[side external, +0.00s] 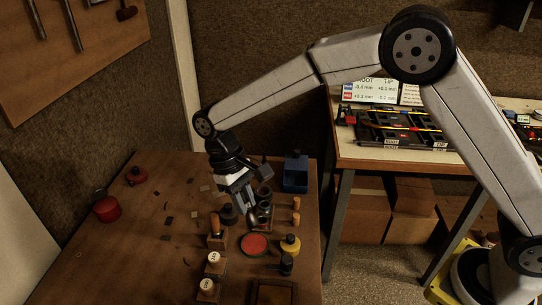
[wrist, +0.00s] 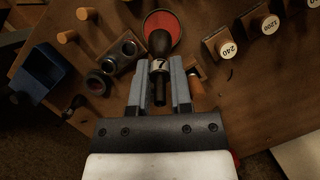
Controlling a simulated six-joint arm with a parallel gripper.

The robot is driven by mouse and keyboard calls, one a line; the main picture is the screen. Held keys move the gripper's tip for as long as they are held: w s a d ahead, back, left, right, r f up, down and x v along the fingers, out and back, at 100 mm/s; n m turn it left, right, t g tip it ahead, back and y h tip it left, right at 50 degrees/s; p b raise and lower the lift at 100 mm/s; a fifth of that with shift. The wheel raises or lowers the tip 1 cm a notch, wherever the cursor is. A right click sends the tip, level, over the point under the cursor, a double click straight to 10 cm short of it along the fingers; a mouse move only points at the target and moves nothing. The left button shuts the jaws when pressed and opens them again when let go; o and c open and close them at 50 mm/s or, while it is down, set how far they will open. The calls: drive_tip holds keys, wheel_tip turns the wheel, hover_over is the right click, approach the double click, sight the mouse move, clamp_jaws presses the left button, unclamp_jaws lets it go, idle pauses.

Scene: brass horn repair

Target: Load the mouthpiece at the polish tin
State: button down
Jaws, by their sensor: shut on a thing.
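My gripper (side external: 243,203) is above the right part of the brown table in the side view. In the wrist view my gripper (wrist: 160,88) is shut on a dark mouthpiece (wrist: 158,44) with a pale band marked 7. Its dark narrow end lies between the fingers and its wide end points away from the wrist. The polish tin (side external: 255,245), round with a red surface, sits open on the table just in front of the gripper in the side view. In the wrist view the mouthpiece overlaps the near part of the polish tin (wrist: 164,22); I cannot tell whether they touch.
A blue box (side external: 295,173) stands at the back right. A block with two round cups (wrist: 120,54) and wooden pegs (side external: 296,204) are close by. Labelled blocks (side external: 214,261) and a yellow-based item (side external: 290,246) stand near the tin. The table's left middle is mostly clear.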

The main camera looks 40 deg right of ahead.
drive_tip(key=shift+f, duration=2.6)
drive_tip(key=shift+f, duration=0.65)
idle(0.3)
drive_tip(key=shift+r, duration=0.15)
drive_tip(key=shift+r, duration=3.4)
drive_tip(key=shift+d, duration=0.15)
